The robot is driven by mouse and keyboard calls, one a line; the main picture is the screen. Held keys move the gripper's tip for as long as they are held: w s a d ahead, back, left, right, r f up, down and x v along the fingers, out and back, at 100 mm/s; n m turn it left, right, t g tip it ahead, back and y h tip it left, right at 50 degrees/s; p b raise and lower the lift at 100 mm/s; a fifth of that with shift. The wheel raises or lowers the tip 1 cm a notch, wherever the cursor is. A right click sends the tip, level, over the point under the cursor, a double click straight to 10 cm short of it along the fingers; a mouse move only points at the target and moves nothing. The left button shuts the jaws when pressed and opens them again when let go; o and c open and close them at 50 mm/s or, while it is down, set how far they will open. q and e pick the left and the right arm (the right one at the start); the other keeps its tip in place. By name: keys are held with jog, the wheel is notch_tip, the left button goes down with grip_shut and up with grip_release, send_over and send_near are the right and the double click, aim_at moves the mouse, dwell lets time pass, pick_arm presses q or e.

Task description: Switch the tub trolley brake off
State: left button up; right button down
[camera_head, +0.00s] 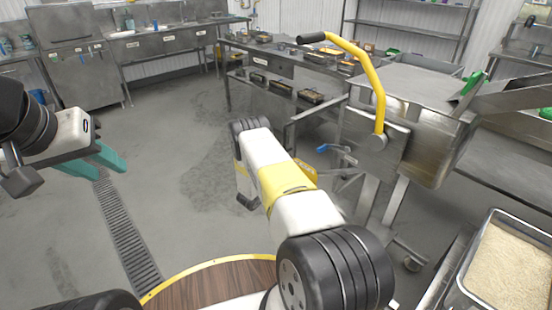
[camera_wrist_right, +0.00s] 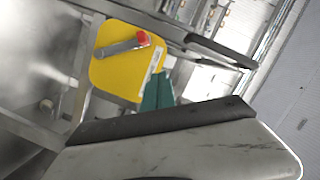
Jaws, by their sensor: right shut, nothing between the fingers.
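The tub trolley (camera_head: 425,150) is a steel tub on a frame at the right of the head view. A yellow plate (camera_wrist_right: 115,75) shows in the right wrist view, with a grey lever (camera_wrist_right: 120,48) that has a red tip, probably the brake. A yellow corner (camera_head: 307,170) shows beside my right arm in the head view, likely the same plate. My right gripper (camera_wrist_right: 158,88) is shut and empty, its teal tips near the plate's lower right edge; contact cannot be told. My right arm hides it in the head view. My left gripper (camera_head: 110,169) is open and empty at the left.
A yellow crank with a black grip (camera_head: 375,85) rises from the trolley. A blue-handled lever (camera_head: 335,149) sticks out at its left. A tray of rice (camera_head: 464,272) stands at the lower right. Steel benches (camera_head: 285,62) line the back. The floor at left is clear.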

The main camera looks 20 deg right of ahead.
jog(key=shift+v, duration=2.4)
jog(key=shift+w+r, duration=0.15)
